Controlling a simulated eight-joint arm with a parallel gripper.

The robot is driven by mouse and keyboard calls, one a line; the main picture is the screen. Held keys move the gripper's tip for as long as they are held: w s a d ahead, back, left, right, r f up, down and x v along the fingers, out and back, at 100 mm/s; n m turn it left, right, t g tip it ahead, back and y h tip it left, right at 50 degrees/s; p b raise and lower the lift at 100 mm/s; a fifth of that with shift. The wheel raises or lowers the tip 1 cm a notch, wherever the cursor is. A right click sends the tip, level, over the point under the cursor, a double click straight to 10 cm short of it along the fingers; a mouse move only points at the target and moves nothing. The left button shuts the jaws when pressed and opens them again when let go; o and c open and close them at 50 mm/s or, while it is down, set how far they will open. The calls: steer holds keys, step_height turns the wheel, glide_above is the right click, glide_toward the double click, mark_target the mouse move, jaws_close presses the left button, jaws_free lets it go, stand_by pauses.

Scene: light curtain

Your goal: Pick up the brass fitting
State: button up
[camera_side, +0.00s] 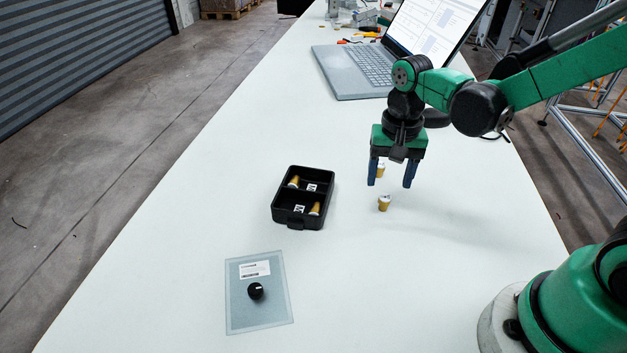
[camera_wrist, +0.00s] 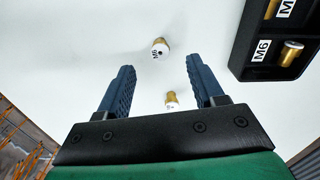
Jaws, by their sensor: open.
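My gripper (camera_side: 391,180) is open and empty above the white table. One brass fitting (camera_side: 384,203) with a white top stands on the table just below and in front of the fingers. A second brass fitting (camera_side: 381,170) shows between the fingers in the side view, partly overlapped by the gripper. In the wrist view, one fitting marked M6 (camera_wrist: 160,48) lies beyond the fingertips. Another fitting (camera_wrist: 171,102) shows between the blue fingers (camera_wrist: 163,85), partly cut off by my gripper body. No contact shows between the fingers and either fitting.
A black two-compartment tray (camera_side: 296,225) with more brass fittings and labels stands left of my gripper. A laptop (camera_side: 360,72) stands behind. The table between tray and gripper is clear.

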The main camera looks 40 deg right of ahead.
mark_target(385, 197)
steer(key=shift+f, duration=2.65)
jaws_close()
